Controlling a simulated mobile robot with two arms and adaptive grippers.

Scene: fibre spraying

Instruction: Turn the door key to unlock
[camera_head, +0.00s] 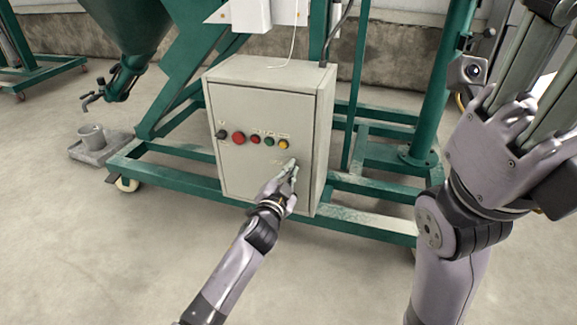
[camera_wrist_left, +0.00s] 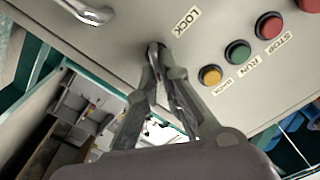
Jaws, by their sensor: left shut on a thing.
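The grey control box (camera_head: 238,178) has a front door panel with a row of buttons, which fills much of the left wrist view (camera_wrist_left: 110,50). My left gripper (camera_head: 292,165) reaches the lower right of this door. In the left wrist view, the left gripper's fingertips (camera_wrist_left: 156,62) are closed together on the small key (camera_wrist_left: 154,46) beside the LOCK label (camera_wrist_left: 186,22). The key is mostly hidden between the fingers, so its turn angle cannot be told. My right gripper (camera_head: 530,50) is raised at the upper right, its fingers apart and empty, away from the box.
The door carries a red button (camera_head: 238,137), a green button (camera_head: 269,142) and a yellow button (camera_head: 284,145). A metal door handle (camera_wrist_left: 85,12) lies near the lock. A green steel frame (camera_head: 375,215) surrounds the box. The front floor is clear.

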